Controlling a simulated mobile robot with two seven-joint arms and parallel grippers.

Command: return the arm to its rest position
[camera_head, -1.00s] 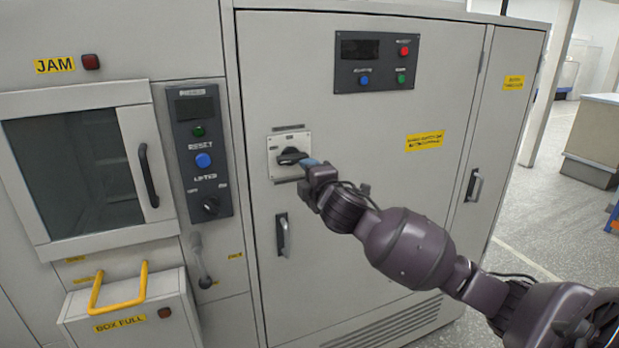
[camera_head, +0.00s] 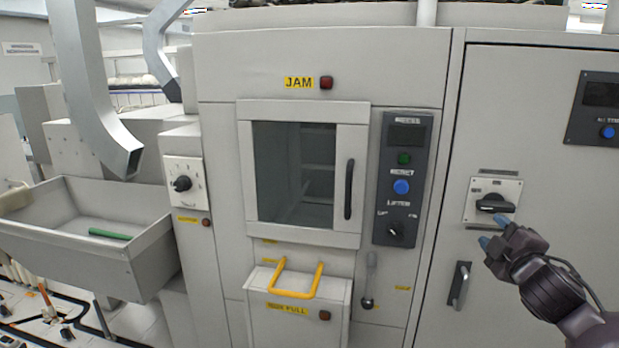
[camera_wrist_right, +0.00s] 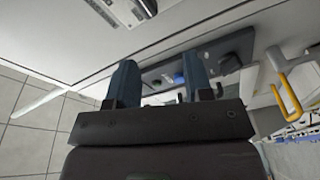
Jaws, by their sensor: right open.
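My right gripper (camera_head: 492,233) is at the right of the head view, just below the black rotary switch (camera_head: 495,204) on its white plate. Its two blue fingertips are apart, with nothing between them. In the right wrist view the gripper (camera_wrist_right: 158,82) also shows open and empty, and the switch plate (camera_wrist_right: 105,8) is at the top. The gripper appears apart from the switch. My left gripper is not in view.
The cabinet door handle (camera_head: 460,286) is left of my right gripper. A control panel (camera_head: 406,150), a windowed door with a black handle (camera_head: 349,189) and a yellow-handled box (camera_head: 297,293) are further left. A metal trough (camera_head: 60,262) stands at the far left.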

